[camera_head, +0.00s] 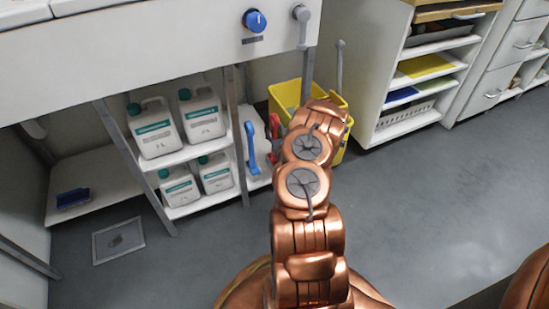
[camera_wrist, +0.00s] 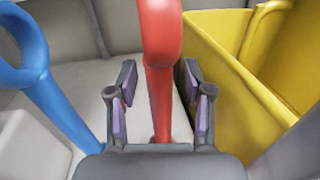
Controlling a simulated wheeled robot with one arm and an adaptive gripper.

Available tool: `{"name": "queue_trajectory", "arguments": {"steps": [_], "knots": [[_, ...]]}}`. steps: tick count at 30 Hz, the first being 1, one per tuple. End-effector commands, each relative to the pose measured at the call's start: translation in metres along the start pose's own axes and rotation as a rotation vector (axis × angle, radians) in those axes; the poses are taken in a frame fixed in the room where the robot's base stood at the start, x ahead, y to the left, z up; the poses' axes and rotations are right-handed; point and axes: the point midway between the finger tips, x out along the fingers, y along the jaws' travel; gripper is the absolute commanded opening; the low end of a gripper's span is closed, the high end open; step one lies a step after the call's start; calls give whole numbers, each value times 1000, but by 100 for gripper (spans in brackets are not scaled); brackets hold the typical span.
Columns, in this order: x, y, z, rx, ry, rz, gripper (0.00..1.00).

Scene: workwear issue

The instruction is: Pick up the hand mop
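A red-handled tool (camera_wrist: 162,60) stands upright in the wrist view; its lower end is hidden, so I cannot tell for sure whether it is the hand mop. It also shows in the head view (camera_head: 275,125), partly behind my arm. My gripper (camera_wrist: 160,82) is open, with one finger on each side of the red handle. Gaps show between the pads and the handle. A blue-handled tool (camera_wrist: 60,95) with a ring end stands to the left, and shows in the head view too (camera_head: 251,150). My gripper is hidden behind my arm in the head view.
A yellow bucket (camera_wrist: 225,85) stands close on the right of the gripper and also shows in the head view (camera_head: 284,97). Several white canisters (camera_head: 152,127) fill the shelves on the left. A counter (camera_head: 150,55) overhangs them. The floor (camera_head: 430,200) on the right is clear.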

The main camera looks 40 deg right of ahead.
Motion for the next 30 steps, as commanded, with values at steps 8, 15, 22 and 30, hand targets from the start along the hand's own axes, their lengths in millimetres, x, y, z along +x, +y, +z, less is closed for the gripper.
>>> {"name": "queue_trajectory", "arguments": {"steps": [8,15,22,30], "knots": [[0,0,0,0,0,1,18],[0,0,0,0,0,1,0],[0,1,0,0,0,1,0],[0,1,13,0,0,1,0]]}}
